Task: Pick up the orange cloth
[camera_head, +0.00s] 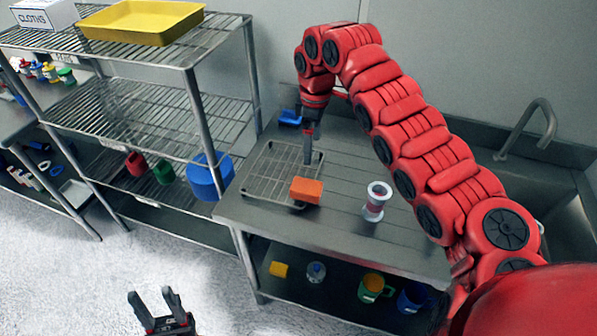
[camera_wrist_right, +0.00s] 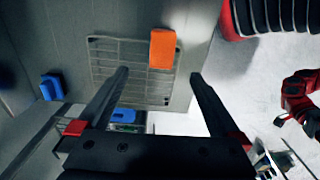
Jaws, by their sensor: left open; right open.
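The orange cloth (camera_head: 306,190), a small folded block, lies at the front right corner of a wire rack (camera_head: 262,184) on the metal counter. My right gripper (camera_head: 309,155) is above the rack, pointing down, just behind the cloth and apart from it. In the right wrist view the cloth (camera_wrist_right: 162,48) shows ahead of the open, empty fingers (camera_wrist_right: 160,76), between their lines. My left gripper (camera_head: 156,300) is open and empty, low over the floor at the bottom left.
A blue item (camera_head: 290,118) is behind the rack. A sink tap (camera_head: 530,130) is at right. The wire shelf (camera_head: 150,118) at left holds a yellow tray (camera_head: 142,22) on top.

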